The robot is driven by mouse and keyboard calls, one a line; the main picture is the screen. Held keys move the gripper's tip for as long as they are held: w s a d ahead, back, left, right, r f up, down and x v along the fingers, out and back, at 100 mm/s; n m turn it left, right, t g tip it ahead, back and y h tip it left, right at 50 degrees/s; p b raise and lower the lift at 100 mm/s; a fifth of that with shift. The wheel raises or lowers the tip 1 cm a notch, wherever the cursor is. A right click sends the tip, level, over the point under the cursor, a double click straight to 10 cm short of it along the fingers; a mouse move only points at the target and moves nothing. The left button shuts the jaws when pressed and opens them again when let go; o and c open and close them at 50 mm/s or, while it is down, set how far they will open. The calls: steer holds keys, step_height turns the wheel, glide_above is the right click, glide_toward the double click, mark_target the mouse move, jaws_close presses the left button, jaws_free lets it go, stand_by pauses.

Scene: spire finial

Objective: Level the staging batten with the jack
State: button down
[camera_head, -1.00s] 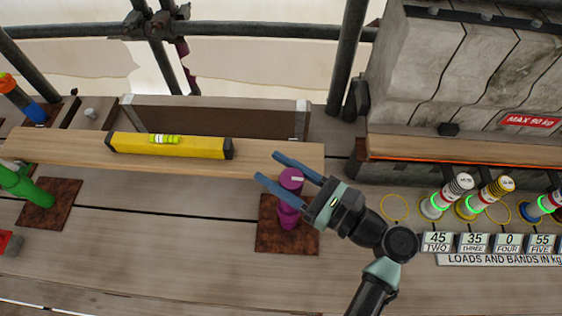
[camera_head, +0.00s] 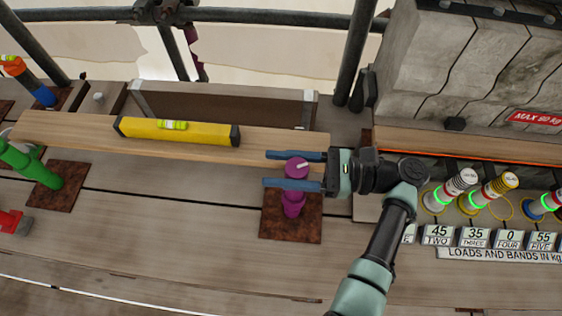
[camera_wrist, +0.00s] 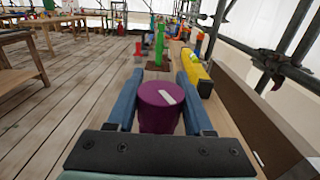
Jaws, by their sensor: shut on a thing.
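The batten (camera_head: 70,132) is a long wooden plank with its right end close to the purple jack (camera_head: 293,203). A yellow spirit level (camera_head: 205,134) with a green vial lies on it; where the bubble sits is too small to tell. My gripper (camera_head: 266,169) has its blue fingers on either side of the jack's purple knob (camera_head: 297,165) and is shut on it. The wrist view shows the knob (camera_wrist: 155,110) between both fingers, with a white mark on its top. A green jack (camera_head: 40,168) stands on a rusty plate at the left.
Grey scaffold poles (camera_head: 355,50) stand behind. A concrete block (camera_head: 460,60) labelled MAX 50 kg stands at the right, above several banded posts (camera_head: 490,190) and number plates. A red object (camera_head: 12,222) lies at the left. The front planks are clear.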

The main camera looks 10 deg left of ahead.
steer(key=n+g+b, duration=0.2)
steer(key=g+b, duration=0.1)
steer(key=s+n+g+h+b, duration=0.1)
steer(key=n+g+b, duration=0.1)
steer(key=b, duration=0.2)
steer(key=n+g+h+b, duration=0.1)
steer(key=g+b, duration=0.2)
steer(key=shift+s+d+f+n+g+b, duration=0.2)
steer(key=shift+f+n+g+b, duration=0.1)
steer(key=shift+f+n+b, duration=0.1)
steer(key=shift+s+r+n+g+h+b, duration=0.1)
steer(key=shift+r+n+g+h+b, duration=0.3)
steer(key=shift+b, duration=0.7)
steer(key=shift+c, duration=1.4)
jaws_free()
steer(key=shift+r+p, duration=0.1)
steer(key=shift+p, duration=0.2)
